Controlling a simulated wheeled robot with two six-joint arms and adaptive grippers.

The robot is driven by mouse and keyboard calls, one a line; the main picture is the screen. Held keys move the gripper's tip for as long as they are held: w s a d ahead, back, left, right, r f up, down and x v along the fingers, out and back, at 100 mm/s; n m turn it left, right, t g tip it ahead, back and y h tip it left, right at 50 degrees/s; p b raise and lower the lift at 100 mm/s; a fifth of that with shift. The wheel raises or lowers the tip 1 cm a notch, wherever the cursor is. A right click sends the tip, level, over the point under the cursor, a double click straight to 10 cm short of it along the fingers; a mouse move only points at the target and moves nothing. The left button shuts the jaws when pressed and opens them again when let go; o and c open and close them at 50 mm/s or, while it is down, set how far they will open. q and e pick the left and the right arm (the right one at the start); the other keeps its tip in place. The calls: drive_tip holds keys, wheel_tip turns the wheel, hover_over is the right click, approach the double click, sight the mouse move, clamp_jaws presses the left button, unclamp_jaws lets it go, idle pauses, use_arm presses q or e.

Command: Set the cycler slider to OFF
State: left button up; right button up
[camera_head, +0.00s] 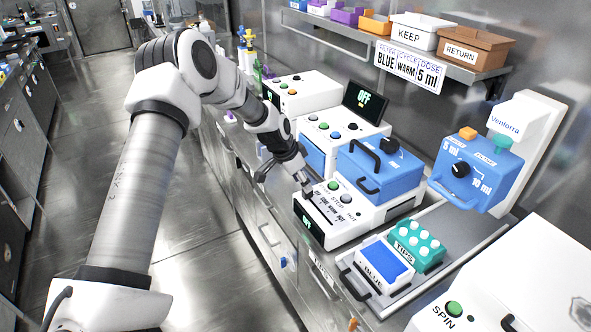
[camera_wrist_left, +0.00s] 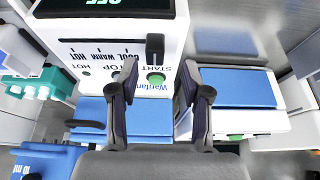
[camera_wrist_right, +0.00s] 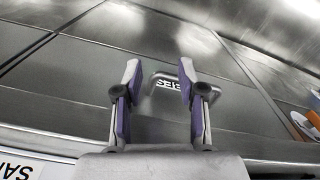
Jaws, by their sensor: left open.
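The cycler (camera_head: 345,212) is a white machine with a blue lid (camera_head: 385,170), a green START button, a dark STOP button and a slider scale on its front panel. In the left wrist view its panel (camera_wrist_left: 85,30) shows upside down. The black slider knob (camera_wrist_left: 155,48) stands at the right end of the scale there, beyond COOL, where its OFF label is hidden. The cycler's display (camera_wrist_left: 115,5) reads OFF in green. My left gripper (camera_wrist_left: 160,78) is open, its fingertips apart just short of the knob, not closed on it. My right gripper (camera_wrist_right: 160,75) is open and empty.
A tray with a blue-topped box (camera_head: 384,262) and a teal tips rack (camera_head: 418,246) lies right of the cycler. Another machine (camera_head: 345,120) with an OFF screen stands behind. A drawer handle (camera_wrist_right: 168,80) shows beyond my right fingers. The aisle is clear.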

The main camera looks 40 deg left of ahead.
use_arm(q)
drive_tip(key=v, duration=0.8)
drive_tip(key=s+d+f+m+g, duration=0.1)
drive_tip(key=s+d+f+g, duration=0.2)
drive_tip(key=s+d+f, duration=0.6)
drive_tip(key=s+d+f+m+g, duration=0.1)
drive_tip(key=s+d+f+g, duration=0.2)
drive_tip(key=s+f, duration=0.65)
drive_tip(key=s+d+f+n+t+y, duration=0.1)
drive_tip(key=s+d+f+n, duration=0.2)
drive_tip(key=s, duration=0.5)
drive_tip(key=s+d+f+n, duration=0.3)
drive_tip(key=s+d+f, duration=0.1)
drive_tip(key=s, duration=0.4)
drive_tip(key=shift+d+f+n+t+y, duration=0.4)
drive_tip(key=shift+f, duration=0.15)
drive_tip(key=shift+s+d, duration=0.1)
